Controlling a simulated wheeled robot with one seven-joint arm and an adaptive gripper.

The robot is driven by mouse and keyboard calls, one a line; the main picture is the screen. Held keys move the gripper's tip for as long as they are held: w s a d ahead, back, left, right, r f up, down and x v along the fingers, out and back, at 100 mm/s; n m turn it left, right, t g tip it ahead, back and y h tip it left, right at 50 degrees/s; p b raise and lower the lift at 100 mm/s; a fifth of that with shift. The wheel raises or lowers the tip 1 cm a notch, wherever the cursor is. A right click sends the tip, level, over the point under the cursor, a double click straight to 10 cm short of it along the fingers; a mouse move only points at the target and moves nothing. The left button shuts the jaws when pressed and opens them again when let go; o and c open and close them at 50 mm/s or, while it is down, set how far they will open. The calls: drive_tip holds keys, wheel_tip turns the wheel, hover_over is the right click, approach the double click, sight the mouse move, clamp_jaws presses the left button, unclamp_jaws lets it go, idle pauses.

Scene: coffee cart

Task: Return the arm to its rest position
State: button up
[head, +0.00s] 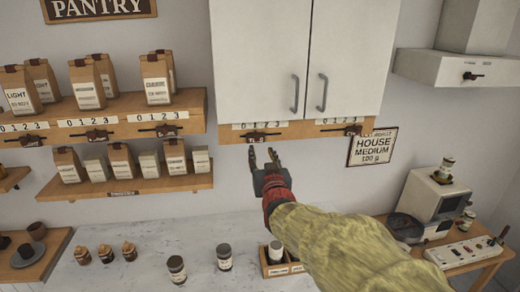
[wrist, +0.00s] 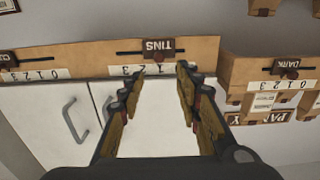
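My gripper (head: 264,159) is raised in the middle of the head view, below the white wall cupboard and in front of the wall. Its two fingers are apart, with nothing between them. In the wrist view my gripper (wrist: 160,80) also shows open and empty, with the cupboard's white door (wrist: 160,112) and wooden rail behind the fingers. My arm, in a yellowish sleeve with a red cuff, reaches in from the lower right of the head view and hides part of the counter.
A white cupboard (head: 262,60) hangs above the gripper. Shelves with coffee bags (head: 157,78) are at left. The marble counter (head: 140,262) holds several jars and a wooden box (head: 266,268). A side table (head: 462,262) at right carries a grinder-like machine (head: 432,200) and a white panel (head: 462,251).

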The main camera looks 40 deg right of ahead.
drive_tip(key=shift+s+a, duration=0.4)
drive_tip(key=shift+s, duration=0.2)
drive_tip(key=shift+f, duration=0.15)
drive_tip(key=s+a+f+g+y+b, duration=0.1)
drive_tip(key=s+a+f+g+y, duration=0.15)
drive_tip(key=f, duration=0.55)
drive_tip(key=s+a+f+g+y, duration=0.2)
drive_tip(key=s+a+f+g, duration=0.15)
drive_tip(key=f, duration=0.35)
drive_tip(key=s+a+f+n+g+y+b, duration=0.2)
drive_tip(key=s+a+f+b, duration=0.5)
drive_tip(key=a, duration=0.4)
drive_tip(key=s+a+f+n+g+y+b, duration=0.1)
drive_tip(key=s+a+f+n+y+b, duration=0.1)
drive_tip(key=s+a+f+n+b, duration=0.2)
drive_tip(key=s+a+f+b, duration=0.3)
drive_tip(key=s+a+b, duration=0.1)
drive_tip(key=a, duration=0.4)
drive_tip(key=shift+s+f+g+y, duration=0.2)
drive_tip(key=shift+s+g+y, duration=0.05)
drive_tip(key=shift+g+y, duration=0.15)
